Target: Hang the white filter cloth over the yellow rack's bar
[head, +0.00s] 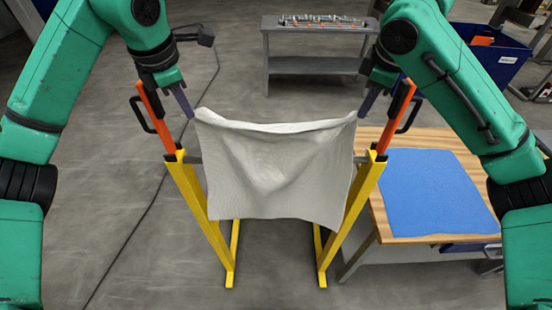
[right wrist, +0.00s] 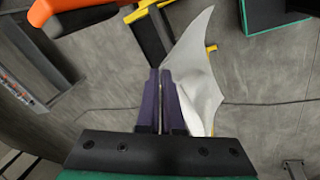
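The white filter cloth (head: 275,175) is stretched between my two grippers, its top edge sagging slightly, and hangs on the near side of the yellow rack (head: 205,215). The rack's grey bar (head: 194,160) shows only at its ends; the cloth hides its middle. The cloth's top edge is above the bar's level. My left gripper (head: 188,113) is shut on the upper left corner. My right gripper (head: 363,111) is shut on the upper right corner; in the right wrist view its purple fingers (right wrist: 159,85) are close together with the cloth (right wrist: 195,75) beside them.
Orange posts with black handles rise at the rack's left (head: 152,117) and right (head: 397,115), close to my grippers. A wooden table (head: 455,225) with a blue mat (head: 435,190) stands right of the rack. A grey bench (head: 315,65) and blue bin (head: 500,60) are behind.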

